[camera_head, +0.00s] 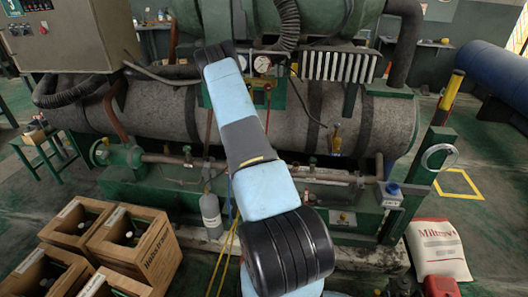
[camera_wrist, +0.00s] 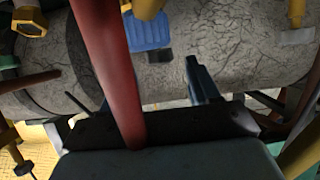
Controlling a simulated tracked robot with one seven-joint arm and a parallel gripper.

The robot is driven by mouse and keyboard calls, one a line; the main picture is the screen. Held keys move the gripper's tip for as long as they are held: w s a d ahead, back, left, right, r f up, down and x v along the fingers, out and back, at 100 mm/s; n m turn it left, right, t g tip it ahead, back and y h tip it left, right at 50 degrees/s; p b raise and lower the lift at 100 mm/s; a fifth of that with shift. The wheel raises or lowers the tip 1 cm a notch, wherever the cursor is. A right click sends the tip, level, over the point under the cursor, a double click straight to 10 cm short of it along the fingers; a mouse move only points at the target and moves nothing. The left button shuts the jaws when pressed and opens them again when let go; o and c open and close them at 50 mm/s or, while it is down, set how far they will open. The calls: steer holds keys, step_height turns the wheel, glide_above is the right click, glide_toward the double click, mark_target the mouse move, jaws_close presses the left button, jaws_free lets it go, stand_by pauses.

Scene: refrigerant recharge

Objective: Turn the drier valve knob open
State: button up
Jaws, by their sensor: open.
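In the wrist view a ridged blue knob-like part (camera_wrist: 150,32) sits at the top, in front of a grey cracked cylinder. I cannot tell for certain that it is the drier valve knob. My gripper (camera_wrist: 155,85) points up toward it from below, apart from it. Its right finger shows clearly; the left side is largely hidden behind a red hose or pipe. Nothing is visible between the fingers. In the head view my arm's far end covers the gripper. A small blue cap (camera_head: 393,188) stands at the right end of the low pipe there.
The red hose or pipe (camera_wrist: 108,70) crosses close in front of the wrist camera. A yellow hex fitting (camera_wrist: 30,18) is upper left. In the head view, gauges (camera_head: 262,65) stand beside my arm, wooden crates (camera_head: 135,245) lower left, and a white sack (camera_head: 438,250) lower right.

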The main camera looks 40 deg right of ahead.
steer(key=shift+x, duration=1.5)
steer(key=shift+c, duration=0.3)
steer(key=c, duration=0.9)
steer(key=shift+a, duration=0.2)
steer(key=shift+c, duration=0.4)
steer(key=shift+d, duration=0.1)
